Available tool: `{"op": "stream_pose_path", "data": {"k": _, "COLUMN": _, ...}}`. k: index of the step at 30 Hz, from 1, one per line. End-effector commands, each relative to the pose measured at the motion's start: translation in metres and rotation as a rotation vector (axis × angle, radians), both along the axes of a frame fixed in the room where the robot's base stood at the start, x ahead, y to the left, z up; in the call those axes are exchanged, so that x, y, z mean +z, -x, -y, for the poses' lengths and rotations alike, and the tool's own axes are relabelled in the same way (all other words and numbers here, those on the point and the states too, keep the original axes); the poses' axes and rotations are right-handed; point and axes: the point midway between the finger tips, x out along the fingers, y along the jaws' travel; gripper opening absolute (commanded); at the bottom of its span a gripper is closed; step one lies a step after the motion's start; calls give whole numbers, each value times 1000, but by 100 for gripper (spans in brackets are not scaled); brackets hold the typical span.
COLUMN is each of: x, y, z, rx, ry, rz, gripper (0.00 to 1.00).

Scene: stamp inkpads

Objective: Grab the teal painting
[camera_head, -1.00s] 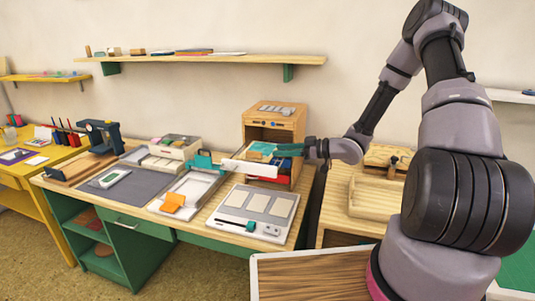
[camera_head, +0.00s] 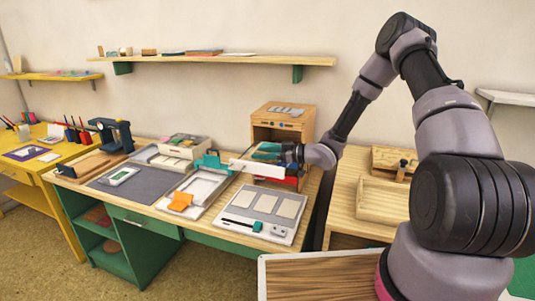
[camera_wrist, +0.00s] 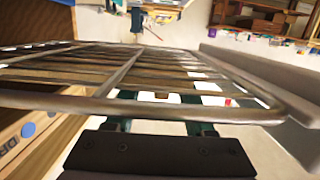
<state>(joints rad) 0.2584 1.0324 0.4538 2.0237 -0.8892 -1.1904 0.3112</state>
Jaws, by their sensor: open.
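A teal sheet, seemingly the teal painting (camera_head: 266,148), shows in the head view in the upper part of the wooden drying cabinet (camera_head: 284,124). My gripper (camera_head: 280,152) is at the cabinet's right side, close to the sheet; contact cannot be told. In the wrist view the teal fingers of my gripper (camera_wrist: 163,98) are apart, with nothing seen held between them. A metal wire rack (camera_wrist: 130,70) lies across the view just ahead of them and partly hides them. The painting cannot be made out in the wrist view.
A white panel (camera_head: 257,169) juts in front of the cabinet. Blue and red items (camera_head: 285,182) lie below my gripper. A grey board with pale cards (camera_head: 262,212) and a tray with an orange block (camera_head: 180,201) stand on the desk. A wooden side table (camera_head: 345,224) is at right.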

Motion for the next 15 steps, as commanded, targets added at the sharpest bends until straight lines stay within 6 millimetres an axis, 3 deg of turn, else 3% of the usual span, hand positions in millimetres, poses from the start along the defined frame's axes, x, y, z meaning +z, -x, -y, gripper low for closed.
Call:
{"op": "stream_pose_path", "data": {"k": 5, "x": 0, "y": 0, "z": 0, "rx": 0, "ry": 0, "rz": 0, "gripper": 54}}
{"op": "stream_pose_path", "data": {"k": 9, "x": 0, "y": 0, "z": 0, "rx": 0, "ry": 0, "rz": 0, "gripper": 4}}
{"op": "stream_pose_path", "data": {"k": 10, "x": 0, "y": 0, "z": 0, "rx": 0, "ry": 0, "rz": 0, "gripper": 0}}
{"op": "stream_pose_path", "data": {"k": 15, "x": 0, "y": 0, "z": 0, "rx": 0, "ry": 0, "rz": 1, "gripper": 0}}
